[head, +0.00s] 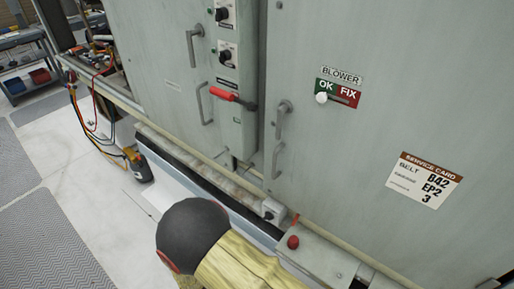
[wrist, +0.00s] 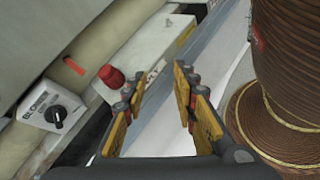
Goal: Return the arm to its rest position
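My gripper (wrist: 160,84) shows in the wrist view with its two yellow-padded fingers apart and nothing between them. A pale floor or ledge surface shows through the gap. A red knob (wrist: 110,78) on a pale box is just left of the fingertips in the picture; I cannot tell how far off it is. In the head view, part of what looks like my arm (head: 195,238), a dark rounded joint and a yellow wood-patterned link, is at the bottom middle, in front of the cabinet. My gripper is not visible there.
A grey-green cabinet (head: 400,80) with handles fills the head view's right. A red button (head: 293,242) is low in front. Open floor (head: 75,150) lies left.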

